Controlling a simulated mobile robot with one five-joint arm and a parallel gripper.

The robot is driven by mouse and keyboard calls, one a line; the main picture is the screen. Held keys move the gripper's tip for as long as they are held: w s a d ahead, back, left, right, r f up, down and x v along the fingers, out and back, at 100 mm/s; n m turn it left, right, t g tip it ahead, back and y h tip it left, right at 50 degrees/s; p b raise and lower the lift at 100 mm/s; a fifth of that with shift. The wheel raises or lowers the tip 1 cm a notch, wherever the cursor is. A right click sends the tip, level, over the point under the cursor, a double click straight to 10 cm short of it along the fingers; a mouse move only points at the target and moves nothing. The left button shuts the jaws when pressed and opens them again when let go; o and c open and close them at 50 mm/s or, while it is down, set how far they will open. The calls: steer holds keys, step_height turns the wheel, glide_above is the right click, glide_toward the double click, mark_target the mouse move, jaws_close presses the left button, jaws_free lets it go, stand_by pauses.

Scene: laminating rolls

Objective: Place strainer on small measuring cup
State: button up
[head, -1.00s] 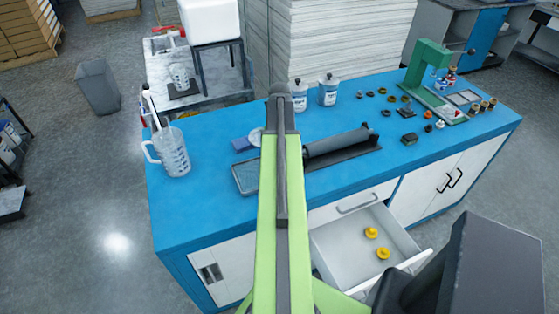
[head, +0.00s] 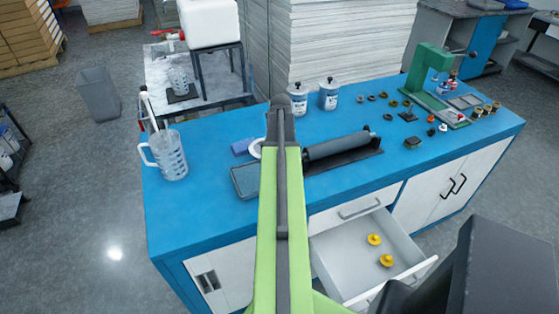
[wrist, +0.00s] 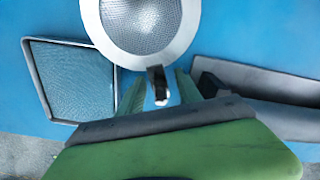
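The strainer (wrist: 140,22) shows in the wrist view as a round mesh bowl with a wide pale rim and a short dark handle with a white tip. In the head view only a sliver of its pale rim (head: 256,149) shows beside my arm. My gripper (wrist: 160,90) is open, its green fingers apart on either side of the handle, with gaps visible. In the head view my gripper end is hidden behind my arm. A clear measuring cup (head: 179,79) stands on a dark pad on the grey back table. A larger handled measuring jug (head: 170,158) stands on the blue counter's left end.
A framed mesh tray (wrist: 72,80) lies left of the strainer. A dark roller (head: 337,146) on its base lies to the right. White bottles (head: 298,101) stand behind. A front drawer (head: 348,265) is open.

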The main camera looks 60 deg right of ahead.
steer(key=shift+r, duration=0.15)
step_height(320, 180, up, 12)
steer(key=p, duration=1.2)
steer(key=shift+r, duration=0.1)
